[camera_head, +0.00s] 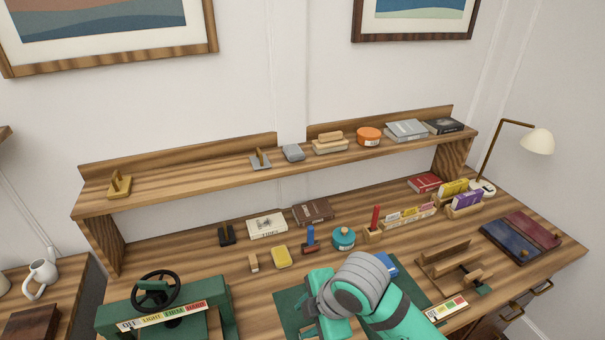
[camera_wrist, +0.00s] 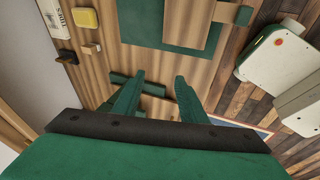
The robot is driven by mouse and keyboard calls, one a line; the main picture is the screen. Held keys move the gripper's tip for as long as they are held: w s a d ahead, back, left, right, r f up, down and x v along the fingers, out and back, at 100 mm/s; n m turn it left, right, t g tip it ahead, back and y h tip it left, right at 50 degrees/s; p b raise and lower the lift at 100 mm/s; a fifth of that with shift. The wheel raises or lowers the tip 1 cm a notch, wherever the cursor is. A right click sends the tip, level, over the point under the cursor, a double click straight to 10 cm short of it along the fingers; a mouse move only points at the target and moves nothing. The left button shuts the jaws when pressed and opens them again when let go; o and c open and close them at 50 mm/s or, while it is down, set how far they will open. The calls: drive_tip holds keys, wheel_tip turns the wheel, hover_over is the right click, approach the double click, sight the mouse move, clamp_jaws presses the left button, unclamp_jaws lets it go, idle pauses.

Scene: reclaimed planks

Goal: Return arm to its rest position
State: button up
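My gripper (camera_wrist: 158,80) shows its two green fingers in the wrist view. They are spread apart with nothing held between them. In the head view my teal and grey arm (camera_head: 362,285) reaches in over the front middle of the desk (camera_head: 190,250), above the green mat (camera_head: 288,318). My fingertips are not clear there. In the wrist view the mat (camera_wrist: 150,30) and a wooden piece on it lie beyond the fingers, and a green and wood object (camera_wrist: 135,80) shows just past the fingertips.
A shelf (camera_head: 220,168) with several small items spans the back. A green handwheel fixture (camera_head: 160,310) stands front left, a wooden rack (camera_head: 447,262) right of my arm, and a lamp (camera_head: 537,141) far right. Small tools and books crowd the desk behind my arm.

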drive_tip(key=w+a+r+m+t+y, duration=0.4)
drive_tip(key=a+r+m+t, duration=0.15)
drive_tip(key=a, duration=0.35)
drive_tip(key=w+a+r+m+t+y, duration=0.45)
drive_tip(key=a+r, duration=0.25)
drive_tip(key=a, duration=0.2)
drive_tip(key=s+d+f+m+t+h, duration=0.2)
drive_tip(key=s+d+f+m+h, duration=0.2)
drive_tip(key=s+f+m+h, duration=0.25)
drive_tip(key=s+d+f+m+t+h, duration=0.2)
drive_tip(key=s+d+f+m+h, duration=0.25)
drive_tip(key=f+m, duration=0.4)
drive_tip(key=s+d+f+n, duration=0.1)
drive_tip(key=s+d+f, duration=0.3)
drive_tip(key=s, duration=0.8)
drive_tip(key=s+d+f+n+g+h, duration=0.1)
drive_tip(key=s+d+f+n, duration=0.1)
drive_tip(key=s, duration=1)
drive_tip(key=shift+s+d+f+n+g, duration=0.3)
drive_tip(key=shift+d+f, duration=0.55)
drive_tip(key=shift+d, duration=0.3)
